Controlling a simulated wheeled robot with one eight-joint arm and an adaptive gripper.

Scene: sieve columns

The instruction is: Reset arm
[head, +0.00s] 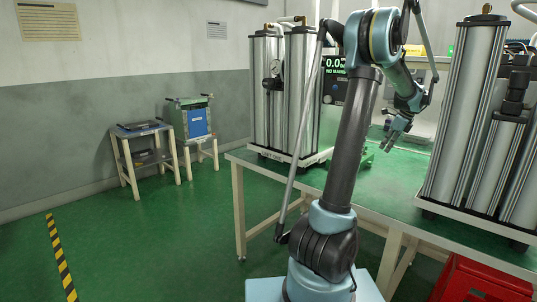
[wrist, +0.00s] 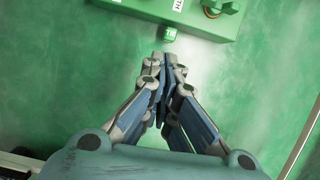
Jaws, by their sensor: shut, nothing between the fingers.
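My gripper (head: 392,143) hangs at the end of my raised, bent arm, above the green tabletop (head: 385,185) between two groups of metal columns. In the wrist view my gripper (wrist: 165,62) points at the green surface with its fingers together. Nothing is held between them.
The left sieve columns (head: 262,90) and right sieve columns (head: 465,110) stand on white bases on the table. A dark display (head: 335,80) is behind my arm. A red crate (head: 480,282) is at the lower right. Two small stands are by the wall; the left floor is open.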

